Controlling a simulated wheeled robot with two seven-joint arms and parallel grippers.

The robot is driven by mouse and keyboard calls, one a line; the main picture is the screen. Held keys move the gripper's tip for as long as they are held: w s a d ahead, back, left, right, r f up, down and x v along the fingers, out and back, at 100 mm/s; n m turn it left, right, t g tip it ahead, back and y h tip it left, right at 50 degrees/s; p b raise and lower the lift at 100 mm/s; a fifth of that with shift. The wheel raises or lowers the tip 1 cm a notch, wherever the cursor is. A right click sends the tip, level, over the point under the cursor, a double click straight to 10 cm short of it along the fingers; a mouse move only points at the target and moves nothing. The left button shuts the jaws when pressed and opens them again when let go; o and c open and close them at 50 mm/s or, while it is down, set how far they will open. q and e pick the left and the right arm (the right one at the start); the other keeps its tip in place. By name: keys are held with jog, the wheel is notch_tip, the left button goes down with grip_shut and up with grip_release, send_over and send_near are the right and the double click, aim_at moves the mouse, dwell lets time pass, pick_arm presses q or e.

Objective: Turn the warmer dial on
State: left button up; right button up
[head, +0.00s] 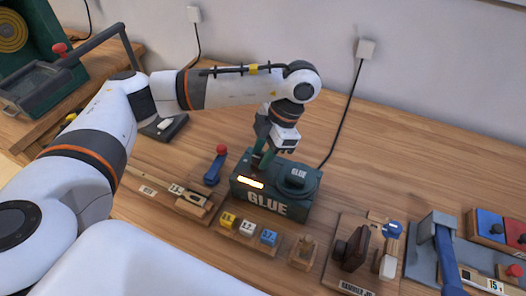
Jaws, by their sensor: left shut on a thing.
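The glue warmer (282,209) is a dark green box with GLUE on its front, standing on the wooden bench. A pale yellow window (250,182) glows on its front left. A dark round pot top (297,176) sits on its right half. My left gripper (263,158) points down at the warmer's top left. It is shut on the warmer dial, which the fingers mostly hide, so its angle cannot be read. My right gripper is not in view.
A blue lever with a red knob (216,166) stands just left of the warmer. Yellow, white and blue blocks (248,228) sit in front. A wooden stand with dark brown parts (350,250) is at right. A black cord runs behind to a wall socket (366,49). Bench behind right is clear.

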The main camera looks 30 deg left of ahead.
pick_arm(q)
jog(key=o, duration=1)
jog(key=shift+c, duration=0.2)
jog(key=v, duration=1.2)
jog(key=shift+w, duration=0.1)
